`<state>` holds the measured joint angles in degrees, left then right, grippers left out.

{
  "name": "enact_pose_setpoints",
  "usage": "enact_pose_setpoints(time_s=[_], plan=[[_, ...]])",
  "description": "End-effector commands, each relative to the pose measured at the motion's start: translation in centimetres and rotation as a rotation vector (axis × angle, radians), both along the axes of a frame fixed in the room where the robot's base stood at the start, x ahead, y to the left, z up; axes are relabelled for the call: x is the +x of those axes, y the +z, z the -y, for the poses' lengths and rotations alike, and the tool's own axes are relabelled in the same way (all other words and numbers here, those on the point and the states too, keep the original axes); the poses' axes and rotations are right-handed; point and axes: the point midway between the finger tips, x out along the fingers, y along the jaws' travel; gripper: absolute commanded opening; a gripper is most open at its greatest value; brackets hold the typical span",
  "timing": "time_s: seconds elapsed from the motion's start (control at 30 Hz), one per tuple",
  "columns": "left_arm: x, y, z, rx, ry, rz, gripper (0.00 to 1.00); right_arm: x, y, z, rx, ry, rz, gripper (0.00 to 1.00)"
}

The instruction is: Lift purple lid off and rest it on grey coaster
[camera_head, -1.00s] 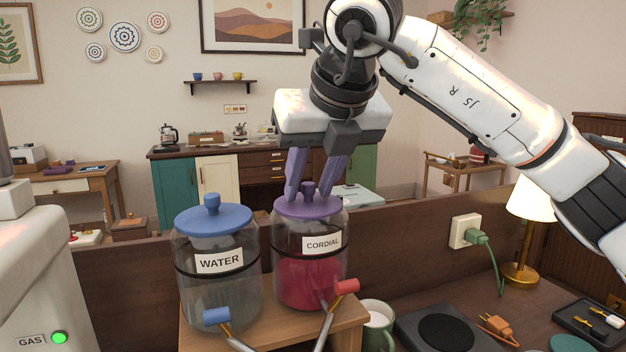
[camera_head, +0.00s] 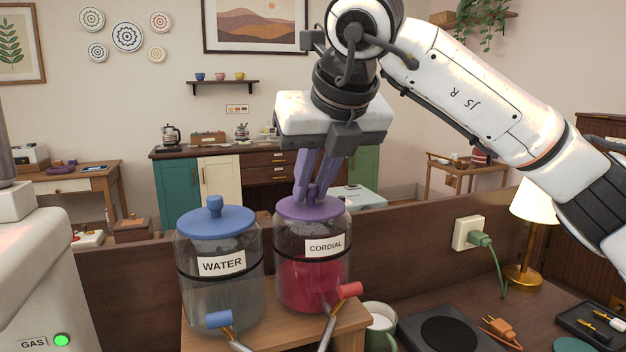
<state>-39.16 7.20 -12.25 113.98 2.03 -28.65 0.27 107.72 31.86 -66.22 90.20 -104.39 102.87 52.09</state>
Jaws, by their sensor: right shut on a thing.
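The purple lid (camera_head: 325,211) sits level on the glass jar labelled CORDIAL (camera_head: 308,290), which holds red liquid. My right gripper (camera_head: 310,193) points down from above, its purple fingers shut on the knob at the lid's centre. The fingers largely cover the knob. A dark grey square slab with a black round disc (camera_head: 438,333) lies on the table right of the jars; I cannot tell if this is the grey coaster. My left gripper does not show.
A jar labelled WATER (camera_head: 221,292) with a blue lid stands close left of the cordial jar on a wooden stand (camera_head: 347,325).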

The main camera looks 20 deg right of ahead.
Motion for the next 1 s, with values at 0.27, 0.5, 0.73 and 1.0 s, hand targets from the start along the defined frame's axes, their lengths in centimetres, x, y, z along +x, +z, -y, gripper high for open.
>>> enact_pose_setpoints(time_s=[0.27,0.5,0.73,1.0], plan=[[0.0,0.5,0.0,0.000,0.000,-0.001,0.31,0.0,-0.5,0.0,-0.010,0.001,-0.030,0.00],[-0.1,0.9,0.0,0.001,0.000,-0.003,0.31,0.0,0.2,0.1,-0.008,0.000,-0.026,0.00],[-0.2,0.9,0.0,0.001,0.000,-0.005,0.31,0.1,0.7,0.1,-0.006,-0.003,-0.017,0.00],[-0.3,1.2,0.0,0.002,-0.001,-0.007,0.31,0.2,1.2,0.2,-0.005,-0.004,-0.012,0.00]])
